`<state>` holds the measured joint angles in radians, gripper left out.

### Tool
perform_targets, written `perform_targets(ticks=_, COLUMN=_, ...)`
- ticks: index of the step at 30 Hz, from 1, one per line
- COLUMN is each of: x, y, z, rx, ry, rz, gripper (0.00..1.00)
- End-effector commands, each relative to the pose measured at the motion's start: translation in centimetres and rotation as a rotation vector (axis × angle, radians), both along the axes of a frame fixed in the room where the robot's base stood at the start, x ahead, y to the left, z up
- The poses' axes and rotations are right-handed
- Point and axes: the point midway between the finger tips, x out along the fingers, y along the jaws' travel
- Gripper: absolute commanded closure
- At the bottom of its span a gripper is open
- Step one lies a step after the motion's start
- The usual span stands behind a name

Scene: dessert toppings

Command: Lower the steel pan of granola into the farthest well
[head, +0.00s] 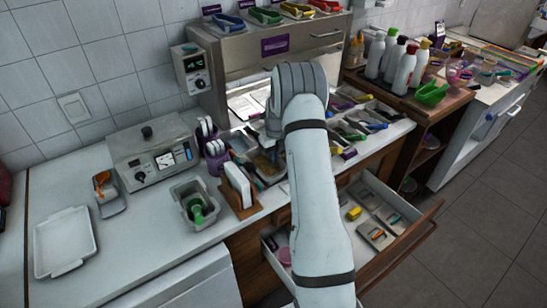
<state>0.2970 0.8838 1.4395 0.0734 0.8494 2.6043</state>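My arm reaches across the counter, and its wrist bends down near the front of the steel topping station (283,50). My gripper (270,140) is small and partly hidden by the wrist; I cannot tell whether its fingers are open or shut. Just below it is a steel pan with brown, granola-like contents (265,165). I cannot tell whether they touch, or whether the pan is raised or seated. A row of wells with pans and coloured utensils (352,128) runs to the right of my arm. Part of the row is hidden behind the arm.
A wooden block with white cards (240,187) and a grey tub (196,204) stand close left of the pan. A purple holder (214,155) is behind them. An open drawer (400,236) juts out below. A white tray (64,243) lies at far left.

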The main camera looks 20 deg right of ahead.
Motion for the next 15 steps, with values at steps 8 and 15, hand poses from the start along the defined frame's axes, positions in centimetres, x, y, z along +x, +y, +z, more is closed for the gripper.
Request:
perform_targets(ticks=8, x=0.03, y=0.04, z=-0.17, rx=0.0, ry=-0.001, rz=0.001, gripper=1.0)
perform_targets(ticks=15, x=0.07, y=0.14, z=-0.78, rx=0.0, ry=-0.001, rz=0.002, gripper=1.0)
